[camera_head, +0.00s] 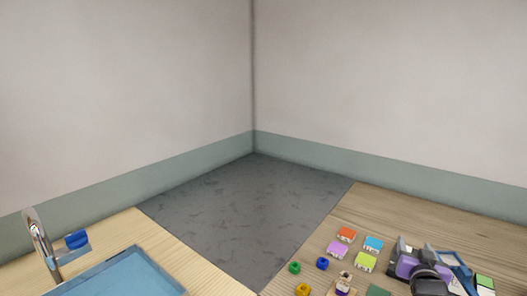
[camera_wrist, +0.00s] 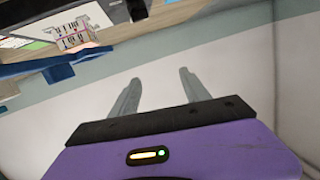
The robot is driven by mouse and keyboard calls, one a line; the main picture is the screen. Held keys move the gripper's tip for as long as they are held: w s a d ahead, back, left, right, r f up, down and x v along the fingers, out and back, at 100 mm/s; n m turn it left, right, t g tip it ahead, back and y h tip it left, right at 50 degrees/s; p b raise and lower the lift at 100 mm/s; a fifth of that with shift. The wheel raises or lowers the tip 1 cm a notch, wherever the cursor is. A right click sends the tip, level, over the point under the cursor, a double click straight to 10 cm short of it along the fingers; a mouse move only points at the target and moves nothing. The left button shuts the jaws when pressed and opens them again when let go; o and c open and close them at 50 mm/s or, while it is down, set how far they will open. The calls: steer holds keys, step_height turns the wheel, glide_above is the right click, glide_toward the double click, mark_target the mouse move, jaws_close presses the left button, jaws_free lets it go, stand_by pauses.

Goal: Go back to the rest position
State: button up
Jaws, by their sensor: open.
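My gripper (camera_wrist: 160,76) shows in the wrist view with its two grey fingers apart and nothing between them. Its purple body fills the lower middle of that view. Behind the fingers is plain pale wall, and no object touches them. In the head view, purple and dark grey parts (camera_head: 410,268) stand over the right table and look like my arm; the fingers cannot be made out there.
The right wooden table (camera_head: 450,218) holds small orange (camera_head: 346,234), blue, purple and lime blocks and several small coloured pieces. A blue basin (camera_head: 125,274) and tap (camera_head: 38,240) are at left. Grey floor (camera_head: 245,215) lies between. The wrist view shows a pale rack (camera_wrist: 75,34).

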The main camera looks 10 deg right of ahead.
steer(key=s+a+f+n+t+y, duration=0.3)
steer(key=s+a+n+t+y, duration=0.25)
steer(key=s+a, duration=1.35)
steer(key=s+a+n+g+y, duration=0.1)
steer(key=s+a, duration=0.5)
steer(key=s, duration=0.6)
steer(key=s+a+n+g+y, duration=0.1)
steer(key=s+a+g+y, duration=0.1)
steer(key=s+a, duration=0.5)
steer(key=s+y, duration=0.1)
steer(key=s, duration=0.4)
steer(key=shift+s+a+f+n+g, duration=0.25)
steer(key=shift+s+f+n+g, duration=0.1)
steer(key=shift+s, duration=0.05)
